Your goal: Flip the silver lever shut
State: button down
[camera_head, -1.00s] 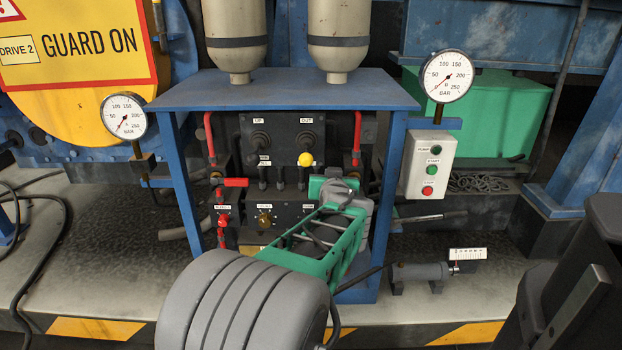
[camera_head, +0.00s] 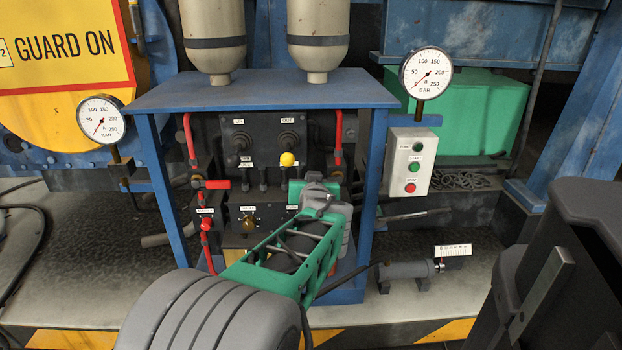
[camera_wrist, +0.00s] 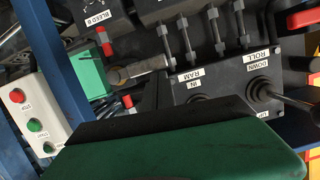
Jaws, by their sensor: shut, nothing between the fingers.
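A silver bar-shaped lever (camera_wrist: 142,70) shows in the wrist view, sticking out sideways beside the row of grey valve stems. In the head view I cannot pick it out; my arm and gripper cover that part of the panel. My gripper (camera_head: 322,190) is shut and empty at the right side of the control panel (camera_head: 262,140), under the blue-topped frame. In the wrist view its green and black body (camera_wrist: 180,145) fills the bottom, and the fingertips cannot be made out. I cannot tell whether it touches the lever.
A blue post (camera_head: 372,190) and the button box (camera_head: 411,160) stand to the right. Two gauges flank the frame.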

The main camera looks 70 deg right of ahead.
jog(key=v, duration=0.9)
jog(key=shift+w+r, duration=0.1)
jog(key=shift+r, duration=0.1)
